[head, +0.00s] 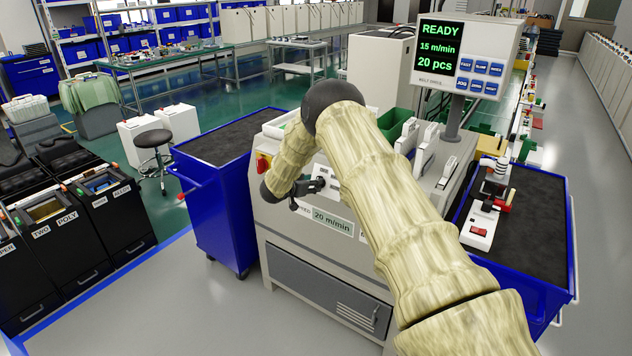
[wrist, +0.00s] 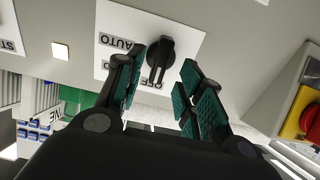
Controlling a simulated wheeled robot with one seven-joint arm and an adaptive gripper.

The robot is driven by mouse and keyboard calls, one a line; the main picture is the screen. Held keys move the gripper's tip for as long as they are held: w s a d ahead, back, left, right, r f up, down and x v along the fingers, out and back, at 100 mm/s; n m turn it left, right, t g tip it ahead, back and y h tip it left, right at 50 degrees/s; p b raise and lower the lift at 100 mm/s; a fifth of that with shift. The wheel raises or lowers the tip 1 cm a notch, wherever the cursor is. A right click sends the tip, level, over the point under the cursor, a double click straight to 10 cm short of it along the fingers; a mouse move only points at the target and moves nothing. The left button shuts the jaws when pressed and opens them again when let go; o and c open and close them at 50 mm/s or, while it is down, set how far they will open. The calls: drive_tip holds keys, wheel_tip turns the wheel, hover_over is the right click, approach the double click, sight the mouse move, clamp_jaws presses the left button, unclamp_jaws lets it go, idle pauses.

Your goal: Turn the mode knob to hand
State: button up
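The mode knob (wrist: 160,52) is black with a raised bar grip, on a white plate (wrist: 112,62) in the wrist view. AUTO and OFF read upside down on the plate; a HAND label is not readable. The bar runs nearly upright in this picture, its lower end near OFF. My gripper (wrist: 163,60) is open, with teal-padded fingers on both sides of the knob and gaps visible beside it. In the head view, my gripper (head: 312,188) is at the front panel of the grey machine (head: 300,240), and my arm hides much of that panel.
A red button on yellow (wrist: 305,120) is at the right of the wrist view. The display (head: 455,50) reads READY, 15 m/min, 20 pcs. Blue carts (head: 215,205) and (head: 545,290) flank the machine. A stool (head: 153,140) stands left on open floor.

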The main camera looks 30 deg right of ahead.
drive_tip(key=shift+p+x, duration=0.3)
drive_tip(key=shift+x, duration=1.35)
clamp_jaws()
